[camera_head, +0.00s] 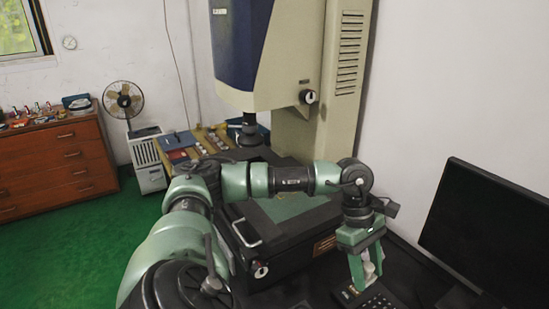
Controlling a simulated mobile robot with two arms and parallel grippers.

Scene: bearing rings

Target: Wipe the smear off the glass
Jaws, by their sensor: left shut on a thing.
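My left arm comes in from the left and reaches across the bench of a beige and blue machine (290,60). My left gripper (366,280) points down at the lower right, over or beside a dark keyboard (378,300). It is shut on a small pale object (369,268), mostly hidden by the fingers, so I cannot tell what it is. A flat green surface (290,207), perhaps the glass, lies under the machine's head, partly hidden behind my arm. I cannot make out a smear on it. My right gripper is not in view.
A black monitor (490,232) stands close to the right of my gripper. A black case with a handle (285,250) lies below my forearm. A wooden drawer cabinet (55,165) and a fan (123,100) stand at the far left. The green floor (85,245) is clear.

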